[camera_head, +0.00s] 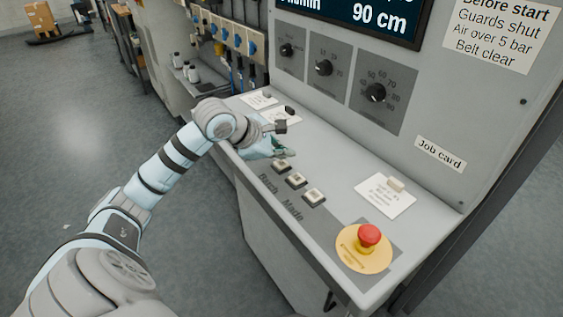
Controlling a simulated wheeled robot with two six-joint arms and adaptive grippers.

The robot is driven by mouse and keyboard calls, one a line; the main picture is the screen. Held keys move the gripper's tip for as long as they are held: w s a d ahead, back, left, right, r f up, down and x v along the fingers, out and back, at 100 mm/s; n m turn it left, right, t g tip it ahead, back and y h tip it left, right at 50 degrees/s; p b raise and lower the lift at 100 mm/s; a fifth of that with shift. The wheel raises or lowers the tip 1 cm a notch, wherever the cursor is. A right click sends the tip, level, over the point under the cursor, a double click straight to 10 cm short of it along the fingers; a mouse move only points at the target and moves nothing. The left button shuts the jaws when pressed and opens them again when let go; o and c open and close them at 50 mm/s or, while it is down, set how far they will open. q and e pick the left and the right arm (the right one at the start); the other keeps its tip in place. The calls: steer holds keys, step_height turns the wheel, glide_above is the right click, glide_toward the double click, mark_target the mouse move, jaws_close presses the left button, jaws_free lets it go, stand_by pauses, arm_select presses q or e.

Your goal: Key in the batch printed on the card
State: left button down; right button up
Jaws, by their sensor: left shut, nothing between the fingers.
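My left gripper (284,151) is shut and empty, low over the console ledge, just behind the row of push keys. Three small pale keys sit near the front edge: the left key (280,165), the middle key (296,180) and the right key (314,196). The words "Batch" and "Made" are printed in front of them. I cannot tell whether the gripper touches the left key. The job card (385,196) lies on the ledge at the right, with a pale block on its top edge. Its print is too small to read. My right gripper is not in view.
A red mushroom button (368,237) on a yellow disc stands at the ledge's right front. Several dark knobs, one of them here (375,92), and a display (362,18) reading "90 cm" are on the upright panel. Other cards (259,99) lie at the ledge's far left.

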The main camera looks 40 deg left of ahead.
mark_target(283, 165)
arm_select(q)
steer(key=shift+r+p, duration=1.95)
steer(key=shift+r, duration=0.65)
steer(key=shift+f, duration=0.1)
